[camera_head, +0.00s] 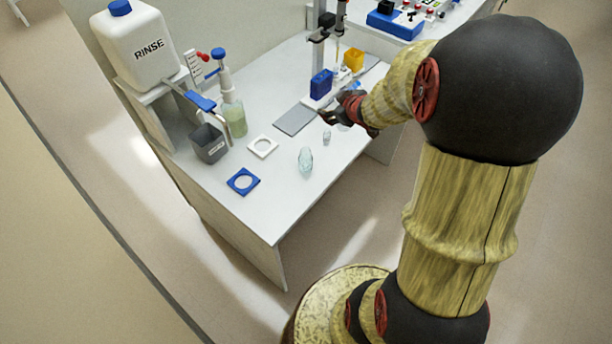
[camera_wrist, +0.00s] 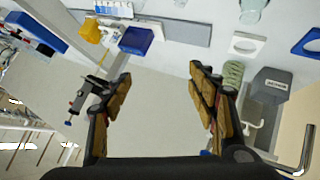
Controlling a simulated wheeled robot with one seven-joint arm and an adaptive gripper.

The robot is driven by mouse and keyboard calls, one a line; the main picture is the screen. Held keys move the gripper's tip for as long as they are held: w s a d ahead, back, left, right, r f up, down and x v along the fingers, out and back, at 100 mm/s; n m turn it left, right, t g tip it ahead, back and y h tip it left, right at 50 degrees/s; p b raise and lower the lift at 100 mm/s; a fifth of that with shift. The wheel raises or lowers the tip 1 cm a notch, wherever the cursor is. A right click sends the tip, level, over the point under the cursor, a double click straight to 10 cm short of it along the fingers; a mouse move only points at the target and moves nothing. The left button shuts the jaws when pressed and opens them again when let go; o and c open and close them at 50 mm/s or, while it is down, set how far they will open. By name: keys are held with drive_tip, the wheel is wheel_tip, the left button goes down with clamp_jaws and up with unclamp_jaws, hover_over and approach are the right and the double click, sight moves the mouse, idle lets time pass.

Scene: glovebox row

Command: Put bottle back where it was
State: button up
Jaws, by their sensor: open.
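My gripper (camera_head: 347,118) is above the bench, near the right end of the grey mat. Its jaws are open, with nothing visible between them in the wrist view (camera_wrist: 160,75). A clear bottle with pale green contents (camera_head: 236,118) stands upright at the back left, beside the grey bin; it shows partly behind a finger in the wrist view (camera_wrist: 233,72). A clear glass vessel (camera_head: 306,160) stands near the front edge, and a smaller one (camera_head: 327,137) stands near my gripper. I cannot tell which vessel the task means.
A white ring plate (camera_head: 263,139) and a blue ring plate (camera_head: 231,184) lie empty. The grey mat (camera_head: 294,121) is bare. A blue block (camera_head: 321,84) and a stand (camera_head: 318,50) are behind it. The RINSE tank (camera_head: 140,47) and grey bin (camera_head: 209,147) are left.

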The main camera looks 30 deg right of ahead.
drive_tip(key=s+a+r+m+g+h, duration=0.1)
drive_tip(key=s+a+r, duration=0.1)
drive_tip(key=a+r, duration=0.15)
drive_tip(key=s+a+r+m+h, duration=0.1)
drive_tip(key=s+a+r, duration=0.1)
drive_tip(key=r, duration=0.3)
drive_tip(key=s+a+r+g+y, duration=0.1)
drive_tip(key=s+a+r+y, duration=0.1)
drive_tip(key=s+a, duration=0.8)
drive_tip(key=s+a+r+m+g+y, duration=0.1)
drive_tip(key=s+a+r+g+y, duration=0.1)
drive_tip(key=s+a, duration=0.8)
drive_tip(key=shift+s+a+r+m+y, duration=0.2)
drive_tip(key=shift+s+m+y, duration=0.1)
drive_tip(key=shift+s, duration=0.6)
drive_tip(key=shift+d, duration=0.15)
